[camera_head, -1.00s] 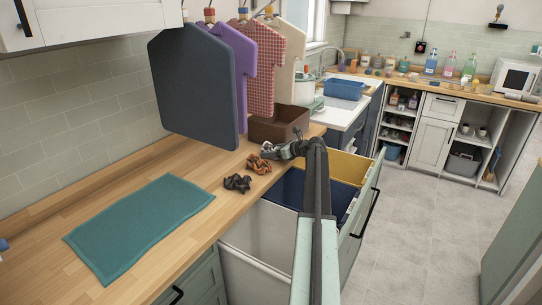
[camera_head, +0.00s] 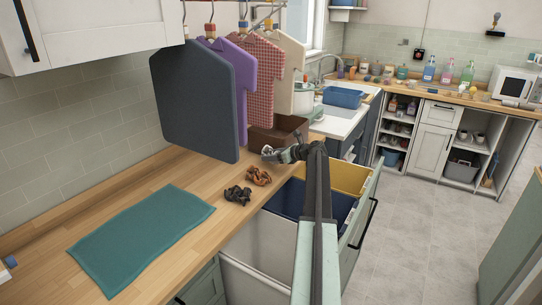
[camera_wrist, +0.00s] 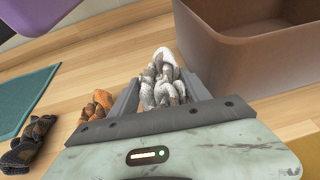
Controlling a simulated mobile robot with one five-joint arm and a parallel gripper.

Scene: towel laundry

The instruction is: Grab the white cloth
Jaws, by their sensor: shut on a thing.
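A crumpled white cloth (camera_wrist: 163,82) with grey-brown marks sits between the fingers of my gripper (camera_wrist: 165,88) in the wrist view. The gripper is shut on it. In the head view my gripper (camera_head: 268,153) is over the wooden counter, just in front of the brown box, and the cloth is too small there to make out clearly. Whether the cloth still touches the counter I cannot tell.
A brown box (camera_wrist: 245,60) stands close beyond the gripper. An orange-brown cloth (camera_head: 258,175) and a dark cloth (camera_head: 237,195) lie on the counter, left of my arm. A teal towel (camera_head: 140,240) lies flat. Shirts hang above. Open drawer bins (camera_head: 290,197) are below.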

